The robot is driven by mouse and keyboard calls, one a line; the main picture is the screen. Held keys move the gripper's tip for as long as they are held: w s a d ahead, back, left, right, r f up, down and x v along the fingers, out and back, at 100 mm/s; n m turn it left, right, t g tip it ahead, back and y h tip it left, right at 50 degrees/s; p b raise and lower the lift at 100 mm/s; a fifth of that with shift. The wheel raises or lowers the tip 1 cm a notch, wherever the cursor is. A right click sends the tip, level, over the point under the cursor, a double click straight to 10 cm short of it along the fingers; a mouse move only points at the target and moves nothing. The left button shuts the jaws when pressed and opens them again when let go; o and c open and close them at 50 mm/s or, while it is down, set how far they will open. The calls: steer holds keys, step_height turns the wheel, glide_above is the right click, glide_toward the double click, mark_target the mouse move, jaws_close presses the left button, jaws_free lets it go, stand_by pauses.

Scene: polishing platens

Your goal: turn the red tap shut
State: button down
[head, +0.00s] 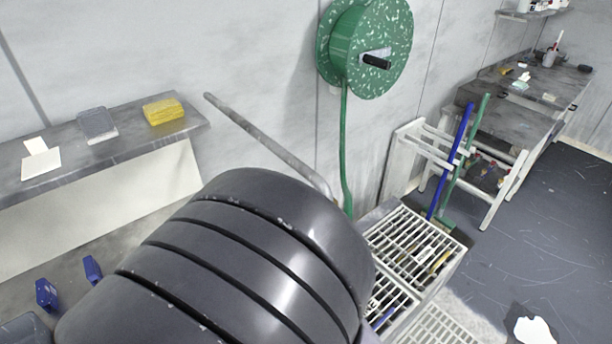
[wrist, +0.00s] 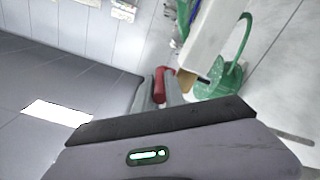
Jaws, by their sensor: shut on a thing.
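The red tap (wrist: 160,82) shows as a small red bar in the middle of the wrist view. My gripper (wrist: 161,93) is shut on it, with its grey fingers partly hidden behind the dark edge of my wrist. How far the tap is turned cannot be told. In the head view, my large dark arm link fills the lower middle and neither the tap nor my gripper shows.
In the head view, a green hose reel (head: 350,48) hangs on the wall above a grey slanted pipe (head: 268,144). A shelf (head: 70,155) with a yellow sponge (head: 163,111) is at left. White grates (head: 410,238) lie right of my arm.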

stand_by(0.4)
steer(key=c, duration=1.4)
jaws_free()
steer(key=p+v, duration=0.5)
steer(key=v, duration=1.2)
steer(key=shift+p, duration=0.4)
